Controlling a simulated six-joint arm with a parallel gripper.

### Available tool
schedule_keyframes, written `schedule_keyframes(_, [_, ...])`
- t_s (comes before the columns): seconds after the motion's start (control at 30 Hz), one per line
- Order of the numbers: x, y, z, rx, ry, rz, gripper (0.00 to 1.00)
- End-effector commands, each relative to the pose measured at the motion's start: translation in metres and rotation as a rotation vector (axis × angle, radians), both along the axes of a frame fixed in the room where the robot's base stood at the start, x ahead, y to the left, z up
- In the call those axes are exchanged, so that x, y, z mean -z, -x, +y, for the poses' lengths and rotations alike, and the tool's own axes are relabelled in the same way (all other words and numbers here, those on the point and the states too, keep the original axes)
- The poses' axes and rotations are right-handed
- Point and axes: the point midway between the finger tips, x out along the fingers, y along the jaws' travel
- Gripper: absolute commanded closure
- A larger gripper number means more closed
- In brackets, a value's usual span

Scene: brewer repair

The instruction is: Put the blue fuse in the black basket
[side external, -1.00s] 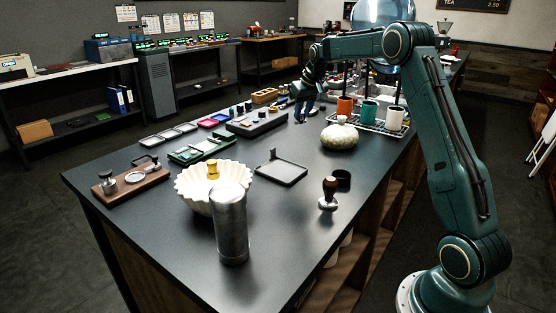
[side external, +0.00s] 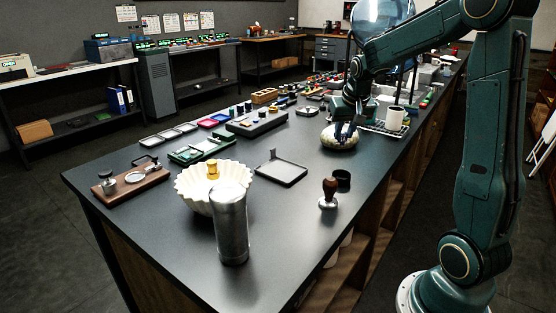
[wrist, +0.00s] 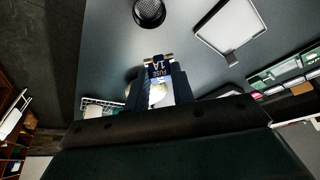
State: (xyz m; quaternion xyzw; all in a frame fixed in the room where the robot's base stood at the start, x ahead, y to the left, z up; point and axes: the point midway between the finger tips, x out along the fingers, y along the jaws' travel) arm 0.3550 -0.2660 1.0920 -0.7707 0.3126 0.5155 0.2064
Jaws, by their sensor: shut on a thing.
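The blue fuse (wrist: 160,70), lettered "FUSE 1A" with metal end caps, is held between the fingertips in the wrist view. My gripper (wrist: 160,82) is shut on it. In the side external view my gripper (side external: 345,134) points down in front of the pale speckled round jar, above the table; the fuse is too small to make out clearly there. The black basket (wrist: 149,12) is a small round cup, beyond the fuse and apart from it at the top of the wrist view. It also stands on the table in the side view (side external: 342,179).
The speckled jar (side external: 335,142) is close to my gripper. A wooden-handled tamper (side external: 329,194) stands beside the basket. A flat tray (side external: 281,174) with a raised tab lies to the left. A white cup (side external: 395,118) is on the rack behind. The table between jar and basket is clear.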

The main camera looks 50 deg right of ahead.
Motion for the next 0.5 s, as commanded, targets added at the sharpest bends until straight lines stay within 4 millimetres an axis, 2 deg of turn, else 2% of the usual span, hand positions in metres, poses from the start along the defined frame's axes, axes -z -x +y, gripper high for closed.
schedule_keyframes(0.17, [0.002,0.012,0.0043,0.017,0.0,0.0,0.97])
schedule_keyframes(0.5, [0.0045,0.0132,0.0047,0.019,0.0,0.001,0.97])
